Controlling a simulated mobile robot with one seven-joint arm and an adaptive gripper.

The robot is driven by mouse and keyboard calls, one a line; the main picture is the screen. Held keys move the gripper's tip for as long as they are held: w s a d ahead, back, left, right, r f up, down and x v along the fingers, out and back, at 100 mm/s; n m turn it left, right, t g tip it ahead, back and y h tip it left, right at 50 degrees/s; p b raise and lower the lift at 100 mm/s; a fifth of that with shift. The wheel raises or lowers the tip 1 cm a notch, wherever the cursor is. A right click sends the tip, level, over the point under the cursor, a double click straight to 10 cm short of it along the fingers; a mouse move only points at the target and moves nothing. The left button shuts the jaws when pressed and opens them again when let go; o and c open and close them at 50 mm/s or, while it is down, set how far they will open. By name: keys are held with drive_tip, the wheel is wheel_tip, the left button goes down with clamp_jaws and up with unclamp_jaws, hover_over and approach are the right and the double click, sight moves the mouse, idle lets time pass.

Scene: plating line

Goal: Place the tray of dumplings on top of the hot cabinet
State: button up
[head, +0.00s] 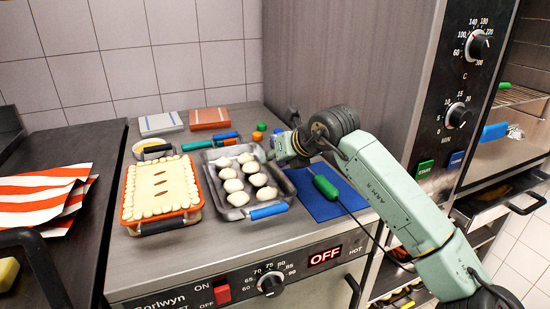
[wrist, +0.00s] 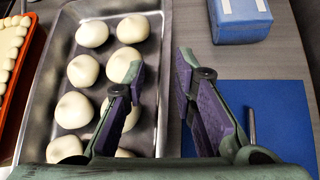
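The metal tray of dumplings (head: 231,213) stands on the grey top of the hot cabinet (head: 215,250), whose front panel shows a dial and a lit OFF display. The tray holds several pale round dumplings (head: 245,158) and has a blue handle at its near end. In the wrist view, the tray (wrist: 165,25) fills the left and middle. My gripper (wrist: 161,65) is open above the tray's right rim, with one finger to each side of the rim in the picture. It holds nothing. In the head view, my gripper (head: 279,150) hides part of that side.
An orange dish with a pale pie (head: 160,190) stands close left of the tray. A blue mat (head: 322,200) with a green-handled tool (head: 326,187) lies to the right. Folded cloths (head: 208,118) lie behind. A tall oven with dials (head: 459,115) bounds the right side.

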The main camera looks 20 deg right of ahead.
drive_tip(key=b+v, duration=0.2)
drive_tip(key=v, duration=1)
drive_tip(key=shift+d, duration=0.1)
